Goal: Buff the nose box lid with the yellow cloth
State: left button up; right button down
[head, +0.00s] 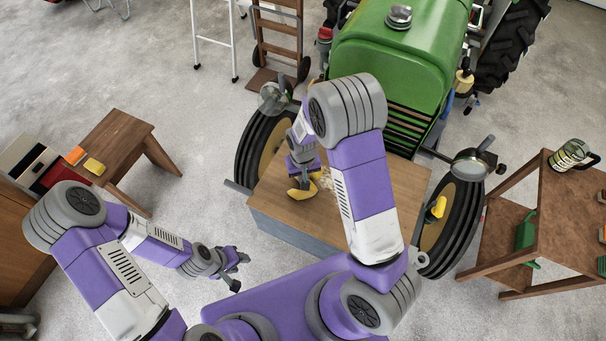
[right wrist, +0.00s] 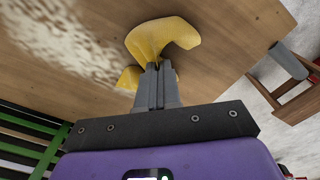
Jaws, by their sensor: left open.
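The nose box lid (head: 398,188) is a flat brown wooden top in front of the green tractor; it also fills much of the right wrist view (right wrist: 215,80). A pale, patchy smear (right wrist: 60,45) marks its surface and shows partly in the head view (head: 327,184). My right gripper (right wrist: 157,72) is shut on the bunched yellow cloth (right wrist: 165,36), which is at the lid's left part in the head view (head: 299,192). Whether the cloth presses on the wood is hard to tell. My left gripper (head: 233,265) is open and empty, left of the box above the floor.
The tractor (head: 400,50) stands behind the box, with wheels and round lamps (head: 470,167) either side. A wooden bench (head: 118,140) with a yellow item (head: 94,166) is at left. A wooden shelf table (head: 565,215) with a lantern (head: 570,155) is at right. Bare floor lies left of the box.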

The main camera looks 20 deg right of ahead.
notch_tip(320, 180, down, 2)
jog(key=shift+f+b, duration=0.1)
jog(key=shift+b, duration=0.5)
jog(key=shift+c, duration=1.4)
grip_release()
jog(key=shift+f+b, duration=0.85)
jog(key=shift+f, duration=0.25)
grip_shut()
